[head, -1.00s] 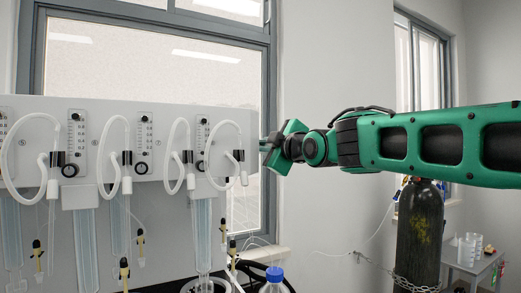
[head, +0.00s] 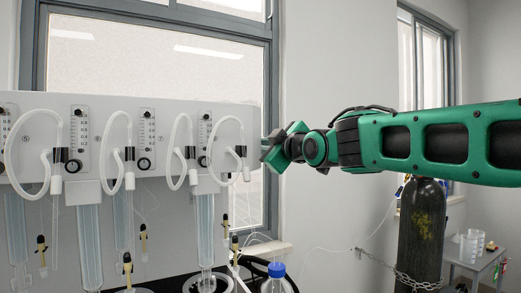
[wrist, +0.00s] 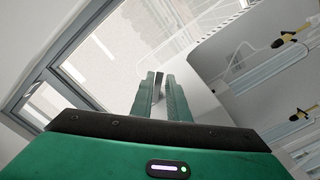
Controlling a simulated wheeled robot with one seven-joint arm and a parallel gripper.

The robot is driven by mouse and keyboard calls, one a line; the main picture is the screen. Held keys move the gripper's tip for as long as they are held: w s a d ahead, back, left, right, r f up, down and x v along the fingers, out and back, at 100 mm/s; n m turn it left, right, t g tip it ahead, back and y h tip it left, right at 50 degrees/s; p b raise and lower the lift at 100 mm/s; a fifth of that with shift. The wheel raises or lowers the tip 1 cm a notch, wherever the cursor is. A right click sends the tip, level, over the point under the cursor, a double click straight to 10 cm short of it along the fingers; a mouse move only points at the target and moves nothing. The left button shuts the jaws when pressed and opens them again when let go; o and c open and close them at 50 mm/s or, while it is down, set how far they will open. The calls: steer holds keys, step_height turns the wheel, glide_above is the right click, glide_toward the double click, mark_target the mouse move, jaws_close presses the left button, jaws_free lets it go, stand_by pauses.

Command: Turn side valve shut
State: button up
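My gripper (head: 267,151) is at the right end of the distiller's grey panel (head: 225,120) in the head view. In the wrist view its two green fingers (wrist: 158,96) are a narrow gap apart. A small dark grey piece shows in the gap near the tips; I cannot tell whether it is part of the side valve or of a finger, nor whether the fingers touch it. The side valve itself cannot be made out in the head view, where the gripper covers that end of the panel.
White hoses (head: 228,122) loop across the panel front. Yellow-and-black taps (head: 143,233) hang below it, and a blue-capped bottle (head: 277,270) stands underneath. A window (head: 150,65) is behind. A dark gas cylinder (head: 421,230) stands chained at right, below my arm.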

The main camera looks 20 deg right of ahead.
steer(key=shift+o, duration=0.9)
steer(key=shift+r, duration=0.1)
steer(key=shift+r, duration=0.1)
steer(key=s+d+r+n, duration=0.1)
steer(key=s+d+n, duration=0.2)
steer(key=s+n, duration=0.55)
steer(key=s+d+f+m+g+h, duration=0.1)
steer(key=s+d+f+m+g, duration=0.1)
steer(key=d+f+m, duration=0.2)
steer(key=s+d+f+m+g+h, duration=0.2)
steer(key=s+d+f+m, duration=0.1)
steer(key=f, duration=0.8)
steer(key=s+d+f+m+g+h, duration=0.1)
steer(key=s+d+f+m+g, duration=0.1)
steer(key=d+f+m, duration=0.3)
step_height(320, 180, down, 3)
steer(key=shift+s+d+m+g, duration=0.25)
steer(key=shift+d+m+g, duration=0.05)
steer(key=shift+m+g, duration=0.2)
